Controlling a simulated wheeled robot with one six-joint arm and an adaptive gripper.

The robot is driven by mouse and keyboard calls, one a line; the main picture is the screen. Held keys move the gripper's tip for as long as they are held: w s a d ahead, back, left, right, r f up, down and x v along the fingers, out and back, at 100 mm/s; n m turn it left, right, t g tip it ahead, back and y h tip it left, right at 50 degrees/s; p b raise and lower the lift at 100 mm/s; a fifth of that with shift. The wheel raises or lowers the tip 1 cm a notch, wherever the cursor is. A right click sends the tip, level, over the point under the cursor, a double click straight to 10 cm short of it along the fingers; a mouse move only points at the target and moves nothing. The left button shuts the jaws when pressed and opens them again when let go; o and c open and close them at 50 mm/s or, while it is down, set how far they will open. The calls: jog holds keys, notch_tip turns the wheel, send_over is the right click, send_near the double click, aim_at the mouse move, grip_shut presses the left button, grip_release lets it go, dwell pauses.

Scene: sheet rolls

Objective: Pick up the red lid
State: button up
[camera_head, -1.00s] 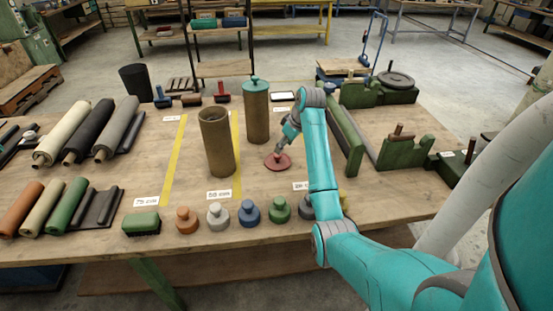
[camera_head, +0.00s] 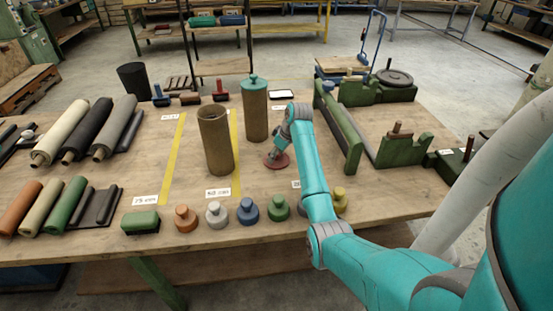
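The red lid (camera_head: 282,163) is a round, flat disc lying on the wooden table, right of the open brown tube (camera_head: 215,143). My gripper (camera_head: 273,157) is down at the lid, over its left part and its middle. The fingers are small and dark here, and the lid's knob is hidden behind them. I cannot tell whether the fingers are apart or closed on the knob. A second brown tube (camera_head: 256,112) stands behind with a teal lid (camera_head: 254,81) on top.
A row of several coloured knobbed plugs (camera_head: 248,211) lies along the front edge, with a green brush (camera_head: 140,222) at its left. A green wooden frame (camera_head: 340,130) stands right of my arm. Sheet rolls (camera_head: 90,125) fill the left.

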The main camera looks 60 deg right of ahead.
jog(key=c, duration=1)
jog(key=shift+o, duration=0.2)
